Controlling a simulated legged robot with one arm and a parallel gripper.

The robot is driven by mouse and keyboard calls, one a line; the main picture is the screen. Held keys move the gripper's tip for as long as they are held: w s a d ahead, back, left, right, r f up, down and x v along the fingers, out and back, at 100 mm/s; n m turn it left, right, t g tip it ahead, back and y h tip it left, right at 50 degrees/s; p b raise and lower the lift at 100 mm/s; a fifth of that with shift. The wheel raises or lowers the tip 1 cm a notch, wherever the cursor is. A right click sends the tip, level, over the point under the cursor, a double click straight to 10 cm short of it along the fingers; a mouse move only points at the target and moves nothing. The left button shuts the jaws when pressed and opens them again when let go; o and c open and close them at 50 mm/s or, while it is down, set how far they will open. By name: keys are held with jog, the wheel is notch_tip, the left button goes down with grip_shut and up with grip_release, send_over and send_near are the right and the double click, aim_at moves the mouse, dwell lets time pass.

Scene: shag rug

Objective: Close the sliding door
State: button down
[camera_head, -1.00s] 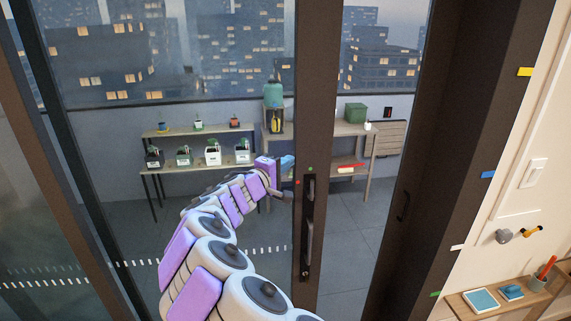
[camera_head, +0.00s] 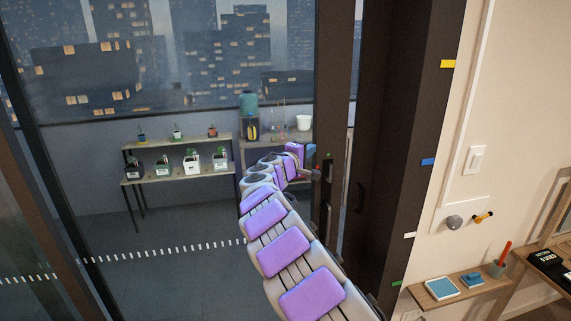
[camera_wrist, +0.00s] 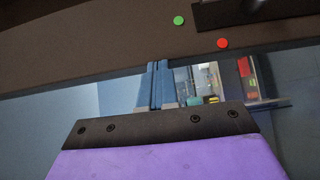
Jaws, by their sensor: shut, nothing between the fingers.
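The sliding door is a glass panel with a dark upright frame (camera_head: 335,80). Its dark pull handle (camera_head: 327,190) is partly covered by my arm. A narrow gap shows between the door's edge and the dark jamb (camera_head: 400,150) on the right. My gripper (camera_head: 312,158) is at the left side of the door's upright, near handle height. In the wrist view, my blue fingers (camera_wrist: 155,85) are together and empty, with their tips at the edge of the dark door frame (camera_wrist: 90,50). I cannot tell whether they press on it. Green and red dots mark the frame.
Behind the glass stand shelves (camera_head: 180,175) with several potted plants. On the right wall are a light switch (camera_head: 474,160), a knob (camera_head: 454,222) and a small wooden shelf (camera_head: 440,300) with a blue book and a cup. Coloured tabs line the jamb.

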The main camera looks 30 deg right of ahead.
jog(key=s+d+b, duration=0.2)
jog(key=d, duration=0.6)
jog(key=s+d+b, duration=0.2)
jog(key=s+d, duration=0.1)
jog(key=d, duration=0.6)
jog(key=shift+r, duration=0.35)
jog(key=w+a+b+v, duration=0.1)
jog(key=w+b+v, duration=0.1)
jog(key=v, duration=1.1)
jog(key=shift+w+a, duration=0.2)
jog(key=shift+a, duration=0.2)
